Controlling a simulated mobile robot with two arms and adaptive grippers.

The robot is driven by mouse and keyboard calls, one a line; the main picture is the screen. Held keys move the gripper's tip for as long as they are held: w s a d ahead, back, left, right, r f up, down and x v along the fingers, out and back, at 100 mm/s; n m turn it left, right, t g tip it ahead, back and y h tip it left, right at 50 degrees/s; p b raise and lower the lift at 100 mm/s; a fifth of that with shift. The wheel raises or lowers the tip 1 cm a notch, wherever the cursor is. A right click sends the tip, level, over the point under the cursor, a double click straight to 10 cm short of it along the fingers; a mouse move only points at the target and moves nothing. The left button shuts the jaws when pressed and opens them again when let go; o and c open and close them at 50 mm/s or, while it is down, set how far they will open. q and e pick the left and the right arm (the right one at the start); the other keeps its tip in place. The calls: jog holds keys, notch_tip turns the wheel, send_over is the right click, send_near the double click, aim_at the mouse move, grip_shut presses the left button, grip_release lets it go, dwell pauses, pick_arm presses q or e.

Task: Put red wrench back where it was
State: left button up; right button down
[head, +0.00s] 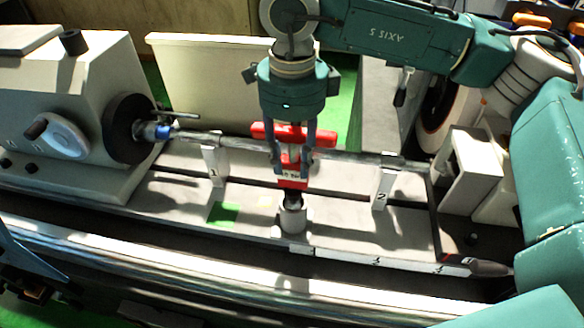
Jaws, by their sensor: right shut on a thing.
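The red wrench (291,183) has a T-shaped top with a crossbar and a red body carrying a white label. My right gripper (291,168) comes down from above, its fingers shut around the wrench below the crossbar. The wrench's dark lower end (293,199) is at the top of a small white holder (295,219) on the machine bed. I cannot tell how deep it sits in the holder. The wrench looks about upright. A dark blue-grey part at the lower left edge (22,262) seems to be my left gripper, cut off by the frame; its fingers do not show clearly.
A long metal shaft (350,159) runs behind the wrench, over white supports marked 1 (213,165) and 2 (382,190). The grinder's headstock with a dark chuck (128,128) is at left. A white block (468,172) stands at right. A shiny rail (180,265) runs along the front.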

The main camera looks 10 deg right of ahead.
aim_at(293, 188)
jog(key=shift+f+p, duration=0.8)
jog(key=shift+f, duration=1.6)
jog(key=shift+f, duration=0.15)
jog(key=c, duration=1.3)
grip_release()
jog(key=shift+o, duration=0.2)
